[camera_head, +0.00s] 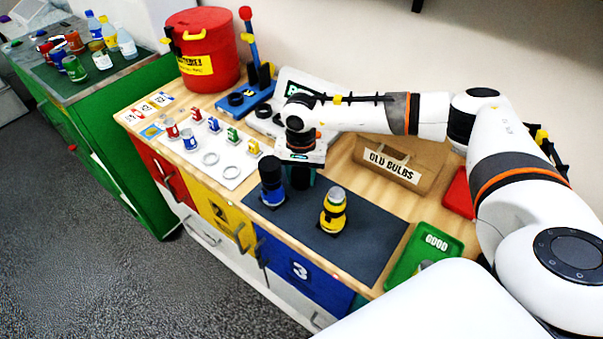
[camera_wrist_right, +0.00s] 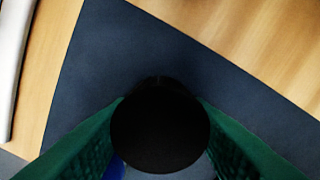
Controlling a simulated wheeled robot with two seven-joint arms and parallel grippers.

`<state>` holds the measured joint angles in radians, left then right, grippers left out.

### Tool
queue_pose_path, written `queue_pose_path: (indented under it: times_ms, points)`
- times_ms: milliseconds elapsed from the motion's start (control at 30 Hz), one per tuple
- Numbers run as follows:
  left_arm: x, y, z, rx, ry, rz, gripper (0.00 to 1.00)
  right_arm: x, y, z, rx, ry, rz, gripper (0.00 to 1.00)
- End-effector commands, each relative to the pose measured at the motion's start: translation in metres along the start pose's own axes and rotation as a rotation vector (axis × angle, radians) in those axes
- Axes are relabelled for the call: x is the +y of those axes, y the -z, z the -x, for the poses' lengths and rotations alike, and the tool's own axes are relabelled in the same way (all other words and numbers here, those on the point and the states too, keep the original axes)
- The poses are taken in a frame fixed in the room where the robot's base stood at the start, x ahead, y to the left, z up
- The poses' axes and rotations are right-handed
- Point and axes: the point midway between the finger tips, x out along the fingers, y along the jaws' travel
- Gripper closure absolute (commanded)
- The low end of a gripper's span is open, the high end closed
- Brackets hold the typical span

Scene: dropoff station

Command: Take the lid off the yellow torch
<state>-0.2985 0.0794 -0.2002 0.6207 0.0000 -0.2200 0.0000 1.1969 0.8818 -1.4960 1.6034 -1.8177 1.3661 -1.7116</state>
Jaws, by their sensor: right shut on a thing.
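The yellow torch (camera_head: 333,212) stands upright on the dark mat, with a grey top and no black cap on it. The blue torch (camera_head: 272,186) stands to its left with a black top. My right gripper (camera_head: 303,172) points down between and behind the two torches. Its green fingers are shut on a black round cap (camera_wrist_right: 160,126), which fills the gap between them in the wrist view. The cap is close over the mat; I cannot tell if it touches. My left gripper is not in view.
The dark mat (camera_head: 375,235) has free room right of the yellow torch. A green GOOD tray (camera_head: 408,262), a cardboard OLD BULBS box (camera_head: 425,155) and a red tray (camera_head: 458,195) lie rightward. A white board (camera_head: 198,160) with small coloured parts and rings is left; a red bin (camera_head: 207,50) stands behind.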

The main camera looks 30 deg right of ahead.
Motion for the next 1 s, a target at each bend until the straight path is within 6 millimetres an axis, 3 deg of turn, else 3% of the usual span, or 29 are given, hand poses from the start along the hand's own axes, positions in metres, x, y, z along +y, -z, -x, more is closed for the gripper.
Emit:
queue_pose_path:
  times_ms: [433, 467, 600, 1000]
  points:
    - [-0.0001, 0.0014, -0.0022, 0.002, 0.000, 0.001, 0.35, -0.0001, 0.0002, -0.0127, 0.000, -0.001, 0.001, 0.84]
    - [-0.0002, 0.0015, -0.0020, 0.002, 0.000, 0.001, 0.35, 0.0000, 0.0001, -0.0123, -0.001, -0.001, 0.001, 0.55]
    - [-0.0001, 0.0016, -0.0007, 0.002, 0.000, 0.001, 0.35, -0.0002, 0.0002, -0.0110, 0.000, 0.000, 0.001, 0.35]
    - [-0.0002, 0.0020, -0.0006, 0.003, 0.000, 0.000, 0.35, 0.0003, -0.0006, -0.0028, -0.002, -0.002, 0.001, 0.35]
